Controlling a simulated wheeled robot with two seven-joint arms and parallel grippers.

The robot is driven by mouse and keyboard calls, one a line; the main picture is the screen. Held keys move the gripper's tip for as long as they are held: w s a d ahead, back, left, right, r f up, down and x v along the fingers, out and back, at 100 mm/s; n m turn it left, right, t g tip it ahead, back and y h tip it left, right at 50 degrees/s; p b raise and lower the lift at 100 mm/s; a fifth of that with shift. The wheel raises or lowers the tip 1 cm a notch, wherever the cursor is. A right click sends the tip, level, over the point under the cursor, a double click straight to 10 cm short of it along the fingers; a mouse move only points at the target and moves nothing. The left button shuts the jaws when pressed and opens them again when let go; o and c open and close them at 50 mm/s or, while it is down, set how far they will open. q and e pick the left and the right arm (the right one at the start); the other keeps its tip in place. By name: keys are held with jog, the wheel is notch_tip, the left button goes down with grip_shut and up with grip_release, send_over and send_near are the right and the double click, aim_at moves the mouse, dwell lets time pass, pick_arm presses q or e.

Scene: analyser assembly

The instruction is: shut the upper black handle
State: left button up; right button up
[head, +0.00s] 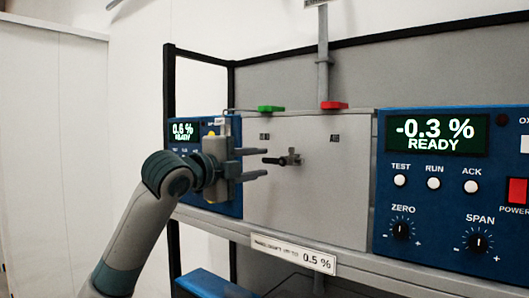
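A small black handle (275,160) sticks out to the left from a grey valve fitting (292,157) on the pale panel, and lies roughly level. It is the only black handle that I can make out. My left gripper (261,163) is just left of the handle, with its two fingers apart, one above the other, pointing right. The gap between the fingers is empty, and the handle's tip is close to the fingertips at about their mid height. I cannot tell whether they touch. My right gripper is not in view.
A green handle (270,109) and a red handle (334,105) sit at the panel's top edge. A blue analyser (448,160) stands right of the panel, and a smaller blue unit (184,133) is behind my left arm. A labelled rail (293,254) runs below.

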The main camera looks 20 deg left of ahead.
aim_at(269, 162)
pick_arm(q)
jog(key=shift+p+x, duration=0.55)
jog(key=shift+x, duration=1)
jog(key=shift+c, duration=0.7)
grip_shut()
jog(key=shift+f+n, duration=0.15)
jog(key=shift+n, duration=0.15)
jog(key=shift+s+d+f+n+b, duration=0.2)
jog(key=shift+d+f+n+b, duration=0.5)
jog(key=shift+n, duration=2.15)
jog(key=shift+s+d+f+n+b, duration=0.25)
jog(key=shift+d+f+n+b, duration=0.5)
jog(key=shift+n, duration=2.15)
jog(key=shift+s+d+f+n+b, duration=0.2)
jog(key=shift+d+f+n+b, duration=0.5)
jog(key=shift+n, duration=2.15)
jog(key=shift+a+r, duration=0.2)
jog(key=shift+a, duration=0.05)
